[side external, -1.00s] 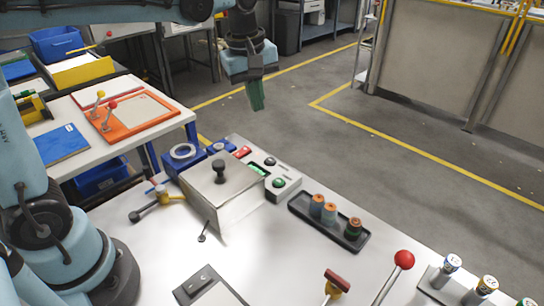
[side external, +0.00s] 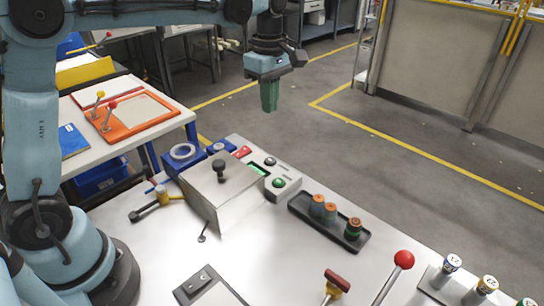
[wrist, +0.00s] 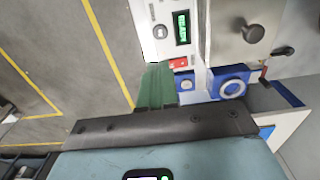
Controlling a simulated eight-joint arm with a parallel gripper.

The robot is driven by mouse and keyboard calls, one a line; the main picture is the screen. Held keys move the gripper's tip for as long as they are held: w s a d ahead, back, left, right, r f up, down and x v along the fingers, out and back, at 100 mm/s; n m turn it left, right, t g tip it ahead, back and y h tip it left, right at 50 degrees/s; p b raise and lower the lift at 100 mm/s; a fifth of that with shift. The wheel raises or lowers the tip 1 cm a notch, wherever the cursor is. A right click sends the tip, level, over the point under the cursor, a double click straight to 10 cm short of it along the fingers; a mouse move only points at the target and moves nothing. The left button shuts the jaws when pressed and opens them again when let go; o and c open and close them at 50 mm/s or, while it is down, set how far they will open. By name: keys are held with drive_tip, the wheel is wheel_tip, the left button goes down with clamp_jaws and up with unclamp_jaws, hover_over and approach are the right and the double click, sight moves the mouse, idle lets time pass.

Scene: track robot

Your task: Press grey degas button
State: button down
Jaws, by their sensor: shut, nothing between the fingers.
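The control panel (side external: 288,189) sits at the back edge of the white table and carries a dark grey round button (side external: 270,161), a green round button (side external: 279,182), a small green display (side external: 258,169) and a red switch (side external: 241,152). In the wrist view the grey button (wrist: 160,31) is beside the green display (wrist: 182,27), above the red switch (wrist: 178,63). My gripper (side external: 269,106) has green fingers, held together and empty, pointing down. It hangs well above the panel and touches nothing. In the wrist view its fingers (wrist: 156,86) are near the panel's lower end.
A grey-white box with a black knob (side external: 220,170) stands beside the panel. Blue holders with a tape roll (side external: 182,152) are at its left. A black tray (side external: 312,217) of coloured spools lies to the right. A red-topped lever (side external: 403,260) rises in front.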

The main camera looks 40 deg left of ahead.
sight(270, 159)
wheel_tip(270, 159, down, 13)
drive_tip(key=shift+f, duration=0.2)
idle(0.4)
drive_tip(key=shift+f, duration=0.9)
wheel_tip(270, 159, up, 15)
drive_tip(key=shift+f, duration=0.15)
drive_tip(key=shift+s, duration=0.1)
idle(0.9)
